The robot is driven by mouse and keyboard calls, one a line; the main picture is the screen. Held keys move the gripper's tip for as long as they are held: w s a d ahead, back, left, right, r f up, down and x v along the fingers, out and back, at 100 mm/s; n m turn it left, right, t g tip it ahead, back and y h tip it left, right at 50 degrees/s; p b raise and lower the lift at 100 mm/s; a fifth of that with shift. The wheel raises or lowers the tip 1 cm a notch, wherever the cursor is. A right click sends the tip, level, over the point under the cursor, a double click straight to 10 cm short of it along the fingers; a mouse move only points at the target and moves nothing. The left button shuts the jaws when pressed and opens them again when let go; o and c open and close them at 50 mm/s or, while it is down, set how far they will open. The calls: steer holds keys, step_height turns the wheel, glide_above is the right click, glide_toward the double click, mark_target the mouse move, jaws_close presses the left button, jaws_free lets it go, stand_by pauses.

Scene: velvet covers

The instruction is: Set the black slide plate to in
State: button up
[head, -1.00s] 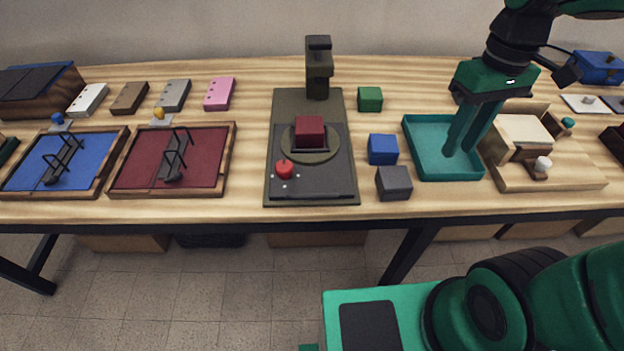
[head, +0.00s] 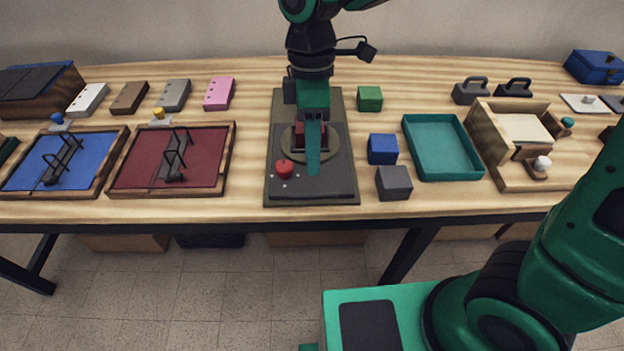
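The black slide plate (head: 338,178) lies in the front part of a dark olive device (head: 279,104) at the middle of the table. A red round knob (head: 284,169) is at its left, with small light marks beside it. A dark red cube (head: 299,138) sits on the round olive disc (head: 333,146) behind the front part of the plate; it is partly hidden by my gripper. My gripper (head: 313,165) points down over the device, in front of the cube. Its fingers overlap in this view, so I cannot tell their gap or whether they touch anything.
A green cube (head: 370,99), a blue cube (head: 382,149) and a dark grey cube (head: 394,183) stand right of the device. An empty teal tray (head: 474,174) and a wooden box (head: 490,131) are further right. A red panel (head: 203,173) with black wire racks is left.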

steer(key=x, duration=0.7)
steer(key=shift+f, duration=0.4)
jaws_close()
